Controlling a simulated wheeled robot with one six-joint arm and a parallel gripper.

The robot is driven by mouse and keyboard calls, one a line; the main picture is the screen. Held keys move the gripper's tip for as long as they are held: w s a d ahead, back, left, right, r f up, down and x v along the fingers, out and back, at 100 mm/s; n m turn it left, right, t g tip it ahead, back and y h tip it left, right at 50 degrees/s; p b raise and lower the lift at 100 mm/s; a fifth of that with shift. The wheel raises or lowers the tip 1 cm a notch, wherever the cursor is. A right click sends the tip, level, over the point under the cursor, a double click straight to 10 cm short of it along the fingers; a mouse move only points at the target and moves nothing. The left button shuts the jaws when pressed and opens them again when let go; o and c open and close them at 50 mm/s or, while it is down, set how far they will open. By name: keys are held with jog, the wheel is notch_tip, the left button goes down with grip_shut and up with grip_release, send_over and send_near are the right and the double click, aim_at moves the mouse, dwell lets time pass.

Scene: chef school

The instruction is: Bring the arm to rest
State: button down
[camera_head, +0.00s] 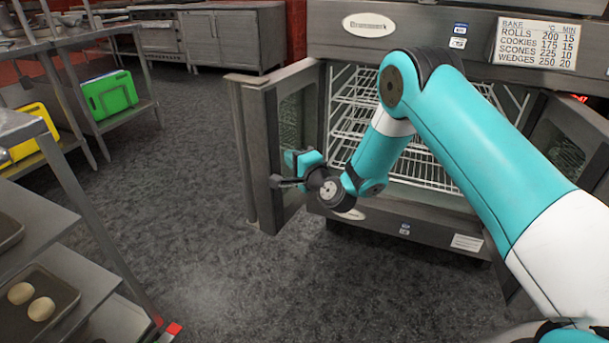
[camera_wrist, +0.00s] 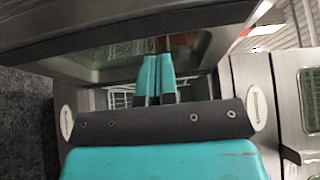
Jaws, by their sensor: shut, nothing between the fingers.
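My arm, teal and white, reaches across the front of an open oven (camera_head: 420,222) in the head view. My gripper (camera_head: 278,183) is at the inner face of the oven's open left door (camera_head: 262,150). I cannot tell whether it touches the door. In the wrist view the two teal fingers of my gripper (camera_wrist: 157,78) are together with nothing between them. Beyond them are a door with a window (camera_wrist: 95,60) and some wire racks.
The oven's right door (camera_head: 562,140) also stands open. At the left a rack trolley (camera_head: 75,185) holds trays with pale dough balls (camera_head: 41,309). The dark floor (camera_head: 190,200) between trolley and oven is clear.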

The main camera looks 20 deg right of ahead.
jog(key=s+a+r+n+g+y+b, duration=0.25)
jog(key=s+r+n+g, duration=0.2)
jog(key=s, duration=0.25)
jog(key=s+a+r+n+g+y+b, duration=0.1)
jog(key=s+a+r+n+g+y, duration=0.2)
jog(key=s+n, duration=0.35)
jog(key=s+a+r+n+g+y+b, duration=0.1)
jog(key=s+a+r+n+g, duration=0.3)
jog(key=s, duration=0.4)
jog(key=s+d+n+g+h, duration=0.3)
jog(key=s+d+h, duration=0.15)
jog(key=s, duration=0.65)
jog(key=s+d+n+g+h, duration=0.3)
jog(key=s+d+h, duration=0.15)
jog(key=s, duration=0.65)
notch_tip(320, 180, up, 25)
jog(key=p, duration=2.4)
jog(key=shift+w+d+f+y+p, duration=0.2)
jog(key=shift+w+d+y+p, duration=0.15)
jog(key=shift+y+p, duration=0.1)
jog(key=shift+t, duration=0.25)
